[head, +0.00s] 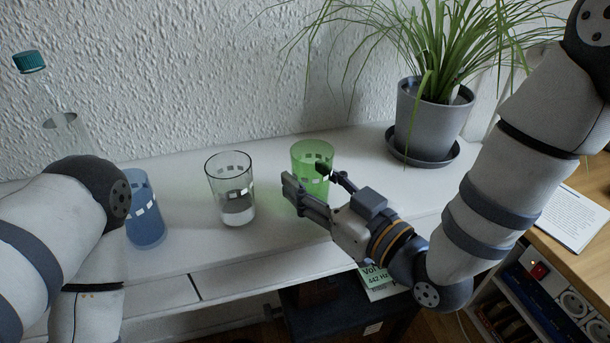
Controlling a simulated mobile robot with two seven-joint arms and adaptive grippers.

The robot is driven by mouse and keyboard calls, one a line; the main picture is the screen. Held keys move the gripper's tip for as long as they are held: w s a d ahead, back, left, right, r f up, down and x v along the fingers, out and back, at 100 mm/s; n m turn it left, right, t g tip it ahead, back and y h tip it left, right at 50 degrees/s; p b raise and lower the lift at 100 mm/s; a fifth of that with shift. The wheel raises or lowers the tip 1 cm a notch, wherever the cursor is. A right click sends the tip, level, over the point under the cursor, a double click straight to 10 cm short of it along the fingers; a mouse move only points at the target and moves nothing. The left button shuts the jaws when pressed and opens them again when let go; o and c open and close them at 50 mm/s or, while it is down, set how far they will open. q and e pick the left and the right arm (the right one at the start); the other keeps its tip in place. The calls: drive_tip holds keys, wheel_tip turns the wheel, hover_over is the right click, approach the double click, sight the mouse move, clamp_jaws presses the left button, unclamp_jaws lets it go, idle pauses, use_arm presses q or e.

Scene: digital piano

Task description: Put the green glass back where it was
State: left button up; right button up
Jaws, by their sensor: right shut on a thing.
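The green glass (312,155) is see-through and stands upright on the white top of the piano (265,248), to the right of the clear glass (231,188). My right gripper (305,178) reaches in from the right, with one finger on each side of the green glass, and is shut on it. The fingers hide part of its lower half. The hand of my left arm is outside the picture; only arm links show at the left.
A blue glass (146,218) stands left of the clear glass, partly near my left arm. A bottle with a teal cap (30,62) stands at the back left. A potted plant (428,125) on a saucer stands at the back right. An open book (570,215) lies at the right.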

drive_tip(key=shift+s+d+f, duration=0.15)
drive_tip(key=shift+c, duration=0.7)
drive_tip(key=shift+s+d+r, duration=0.2)
drive_tip(key=shift+w+a+f, duration=0.1)
drive_tip(key=shift+w+f, duration=0.05)
drive_tip(key=shift+f, duration=0.15)
drive_tip(key=o, duration=1.5)
drive_tip(key=shift+r, duration=0.1)
drive_tip(key=shift+c, duration=0.2)
